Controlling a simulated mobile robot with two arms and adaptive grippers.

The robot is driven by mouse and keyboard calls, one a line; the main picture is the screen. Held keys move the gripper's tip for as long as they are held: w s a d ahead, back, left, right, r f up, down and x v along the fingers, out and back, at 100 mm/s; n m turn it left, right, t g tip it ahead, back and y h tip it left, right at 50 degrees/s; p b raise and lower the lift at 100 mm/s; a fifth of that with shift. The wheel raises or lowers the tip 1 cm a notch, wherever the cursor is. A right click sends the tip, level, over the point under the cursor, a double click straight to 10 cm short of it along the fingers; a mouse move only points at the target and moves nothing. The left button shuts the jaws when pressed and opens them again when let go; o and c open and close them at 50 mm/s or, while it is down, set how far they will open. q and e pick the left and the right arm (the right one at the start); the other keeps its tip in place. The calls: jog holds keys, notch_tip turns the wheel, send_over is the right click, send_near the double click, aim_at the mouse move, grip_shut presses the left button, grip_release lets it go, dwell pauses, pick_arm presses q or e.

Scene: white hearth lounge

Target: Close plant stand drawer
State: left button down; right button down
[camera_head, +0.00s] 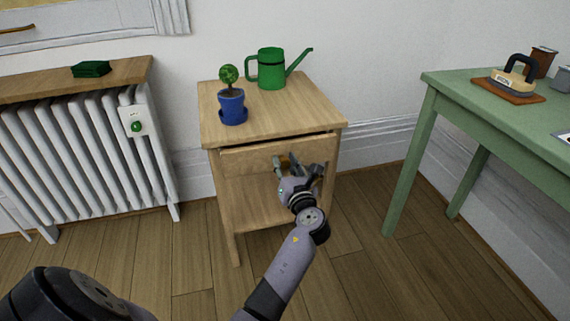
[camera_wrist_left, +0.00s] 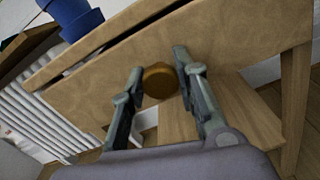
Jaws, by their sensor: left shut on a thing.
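The wooden plant stand (camera_head: 225,131) stands against the wall in the head view. Its drawer (camera_head: 240,161) sits under the top, with a dark gap along its upper edge, so it looks slightly open. The drawer front (camera_wrist_left: 225,40) also fills much of the left wrist view. My left gripper (camera_head: 284,163) is at the middle of the drawer front. In the left wrist view its two fingers (camera_wrist_left: 158,78) stand on either side of the round brown knob (camera_wrist_left: 160,82), and it is shut on the knob. My right gripper is not in view.
A potted plant (camera_head: 232,105) and a green watering can (camera_head: 271,70) stand on top. A white radiator (camera_head: 95,150) is at left, and a green table (camera_head: 455,105) with an iron (camera_head: 512,80) is at right. Open wooden floor lies in front.

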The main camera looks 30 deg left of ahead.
aim_at(281, 155)
pick_arm(q)
jog(key=p+x, duration=0.1)
jog(key=x, duration=0.3)
jog(key=shift+r, duration=0.2)
jog(key=c, duration=1.7)
grip_release()
jog(key=o, duration=0.5)
jog(key=shift+w+a+f, duration=0.1)
jog(key=shift+f, duration=0.05)
